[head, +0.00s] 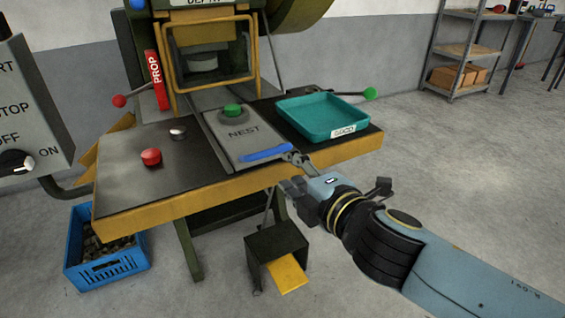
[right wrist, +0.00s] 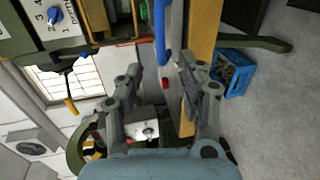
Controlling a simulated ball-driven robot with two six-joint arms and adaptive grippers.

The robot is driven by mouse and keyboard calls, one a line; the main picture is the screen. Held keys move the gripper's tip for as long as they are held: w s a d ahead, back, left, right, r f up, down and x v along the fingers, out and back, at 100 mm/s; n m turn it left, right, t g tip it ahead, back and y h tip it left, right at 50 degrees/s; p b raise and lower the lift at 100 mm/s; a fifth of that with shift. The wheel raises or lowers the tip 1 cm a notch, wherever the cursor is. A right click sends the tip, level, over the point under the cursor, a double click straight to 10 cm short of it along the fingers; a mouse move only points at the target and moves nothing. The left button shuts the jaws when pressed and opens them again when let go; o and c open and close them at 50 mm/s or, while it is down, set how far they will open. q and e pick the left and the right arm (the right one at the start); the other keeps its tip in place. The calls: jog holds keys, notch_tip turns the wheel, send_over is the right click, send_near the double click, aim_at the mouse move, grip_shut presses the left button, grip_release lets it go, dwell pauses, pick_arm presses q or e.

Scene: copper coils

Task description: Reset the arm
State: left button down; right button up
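My right arm comes in from the lower right. Its gripper (head: 291,173) is at the front edge of the press bench, by the end of a blue bar (head: 267,152). In the right wrist view the gripper (right wrist: 161,68) has its two fingers apart, with nothing held between them. The blue bar (right wrist: 160,28) shows just beyond the fingertips; I cannot tell whether a finger touches it. My left arm and gripper are not in view.
The bench (head: 141,205) carries a NEST plate (head: 222,140), a red button (head: 151,157) and a teal GOOD tray (head: 325,132). The press frame (head: 168,68) stands behind. A blue crate (head: 108,272) and a pedal box (head: 275,245) are on the floor.

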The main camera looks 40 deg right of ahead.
jog(key=shift+s+a+r, duration=0.1)
jog(key=shift+s, duration=0.2)
dwell(0.4)
jog(key=s+f+m+g+y, duration=0.1)
jog(key=s+f+m+g, duration=0.2)
jog(key=f, duration=1.1)
jog(key=s+f+m+g, duration=0.1)
jog(key=s+f+g, duration=0.35)
jog(key=f, duration=0.95)
jog(key=s+f+m+g, duration=0.2)
jog(key=s+f, duration=0.4)
jog(key=s, duration=0.4)
jog(key=s+f+m+g+y, duration=0.1)
jog(key=s+f+m+g, duration=0.2)
jog(key=s, duration=0.7)
jog(key=s+f+m+g+y, duration=0.1)
jog(key=s+f+m+g, duration=0.1)
jog(key=s+f+m, duration=0.4)
jog(key=s+f, duration=0.3)
jog(key=s, duration=0.2)
